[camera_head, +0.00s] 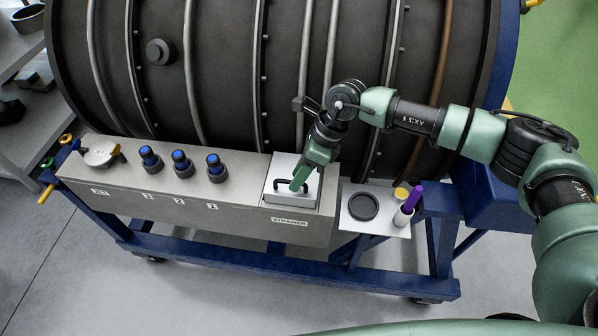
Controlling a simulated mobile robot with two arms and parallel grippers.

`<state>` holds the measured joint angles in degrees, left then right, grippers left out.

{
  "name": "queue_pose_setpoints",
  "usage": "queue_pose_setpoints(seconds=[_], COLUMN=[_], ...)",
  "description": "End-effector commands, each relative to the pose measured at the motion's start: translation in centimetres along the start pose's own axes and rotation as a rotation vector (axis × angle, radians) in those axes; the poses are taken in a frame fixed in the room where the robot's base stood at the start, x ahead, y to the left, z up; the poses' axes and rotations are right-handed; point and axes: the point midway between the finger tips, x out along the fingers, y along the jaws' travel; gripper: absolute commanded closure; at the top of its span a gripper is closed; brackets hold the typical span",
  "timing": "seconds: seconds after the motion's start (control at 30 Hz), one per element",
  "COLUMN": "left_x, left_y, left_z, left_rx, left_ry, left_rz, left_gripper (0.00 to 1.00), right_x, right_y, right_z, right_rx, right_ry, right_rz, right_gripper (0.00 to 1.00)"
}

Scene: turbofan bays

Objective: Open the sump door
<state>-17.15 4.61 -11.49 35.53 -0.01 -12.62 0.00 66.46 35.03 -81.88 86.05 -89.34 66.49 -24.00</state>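A long grey metal box (240,213) runs along the front of the big dark engine casing. At its right end, above a "STRAINER" label, is a light square panel, which looks like the sump door (279,167). It lies flat and looks closed. A black bar handle (279,186) stands on it. My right gripper (300,184) reaches down from the right, with its green fingers at the middle of the handle. The fingers overlap the handle in this view, and I cannot tell whether they are shut on it. My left gripper is not in view.
Three blue-topped plugs (180,160) and a round cap (101,153) sit on the box to the left. A small tray (350,222) right of the box holds a black ring (363,207) and a cup with a purple stick (412,197). A blue frame (280,264) stands below.

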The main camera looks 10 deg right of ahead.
Motion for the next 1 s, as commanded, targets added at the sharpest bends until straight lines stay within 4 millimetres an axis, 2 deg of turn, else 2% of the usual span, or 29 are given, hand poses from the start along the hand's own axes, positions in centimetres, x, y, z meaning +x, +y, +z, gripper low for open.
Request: queue_pose_setpoints(seconds=[0.13, 0.17, 0.2, 0.27, 1.0], left_x=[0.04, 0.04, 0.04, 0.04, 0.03], left_y=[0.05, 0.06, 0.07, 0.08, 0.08], left_z=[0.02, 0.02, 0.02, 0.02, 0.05], left_rx=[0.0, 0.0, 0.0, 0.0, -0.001], left_ry=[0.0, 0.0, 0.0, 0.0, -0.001], left_rz=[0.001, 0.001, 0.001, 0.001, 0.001], left_gripper=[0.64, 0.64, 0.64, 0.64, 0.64], right_x=[0.02, 0.02, 0.01, 0.0, -0.09], right_y=[-0.01, -0.01, -0.01, -0.01, -0.05], right_z=[-0.01, -0.01, -0.01, -0.01, 0.02], right_rx=[0.0, 0.0, 0.0, 0.001, 0.001], right_ry=[0.0, 0.0, 0.0, 0.0, -0.001], right_rz=[0.0, 0.0, 0.0, 0.0, -0.001], right_gripper=[0.67, 0.73, 0.84, 1.0, 1.0])
